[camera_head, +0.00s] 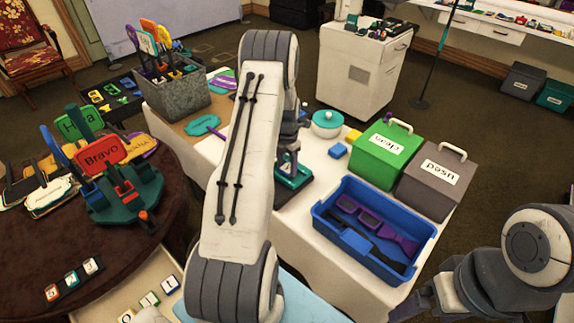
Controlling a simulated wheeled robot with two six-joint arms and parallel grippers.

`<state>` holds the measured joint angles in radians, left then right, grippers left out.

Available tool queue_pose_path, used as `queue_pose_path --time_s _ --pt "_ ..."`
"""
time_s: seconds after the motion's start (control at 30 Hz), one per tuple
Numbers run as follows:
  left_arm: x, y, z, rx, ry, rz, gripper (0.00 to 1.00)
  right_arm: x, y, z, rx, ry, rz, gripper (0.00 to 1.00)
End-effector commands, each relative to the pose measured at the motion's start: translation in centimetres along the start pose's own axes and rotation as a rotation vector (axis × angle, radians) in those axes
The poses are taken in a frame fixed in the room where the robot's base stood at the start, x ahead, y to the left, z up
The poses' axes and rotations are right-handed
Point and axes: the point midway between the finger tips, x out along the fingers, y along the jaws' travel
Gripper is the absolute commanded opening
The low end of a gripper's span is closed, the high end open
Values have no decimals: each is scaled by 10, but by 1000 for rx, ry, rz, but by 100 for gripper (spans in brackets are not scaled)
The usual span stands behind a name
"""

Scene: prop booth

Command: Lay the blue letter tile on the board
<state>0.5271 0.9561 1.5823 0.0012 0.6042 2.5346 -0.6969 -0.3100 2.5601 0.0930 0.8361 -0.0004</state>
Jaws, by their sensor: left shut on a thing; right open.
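My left gripper (289,150) points down over the white table, beyond my large arm link. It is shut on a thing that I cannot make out. A teal piece on a dark base (293,182) is right under it; whether they touch is unclear. A white tile with a blue edge (170,284) lies at the bottom left, beside other white tiles (149,299); its marking is too small to read. A dark board (74,279) with several marked tiles lies on the round brown table. Which board the task means is unclear. My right gripper (418,300) is open at the lower right.
A blue tray (322,216) with purple and dark items, a green box (375,165) and a grey box (424,186) stand right of my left gripper. A sign holder (122,203) stands left.

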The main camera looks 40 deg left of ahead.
Motion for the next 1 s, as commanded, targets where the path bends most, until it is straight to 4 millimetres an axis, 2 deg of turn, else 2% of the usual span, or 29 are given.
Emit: queue_pose_path --time_s 0.43,0.47,0.5,0.53,0.83,1.0 --pt "9 0 0 -1 -1 1 6 2 0 0 0 0 0 89" --pt "8 0 0 -1 -2 1 70 1 0 0 0 0 0 89" --pt "8 0 0 -1 -1 1 85 1 0 0 0 0 0 89" --pt "8 0 0 -1 -1 1 89 1 0 0 0 0 0 89" --pt "6 0 0 -1 -2 1 89 0 0 0 0 0 0 89" --pt "-8 0 1 -1 -4 3 89 2 0 0 0 0 0 89"
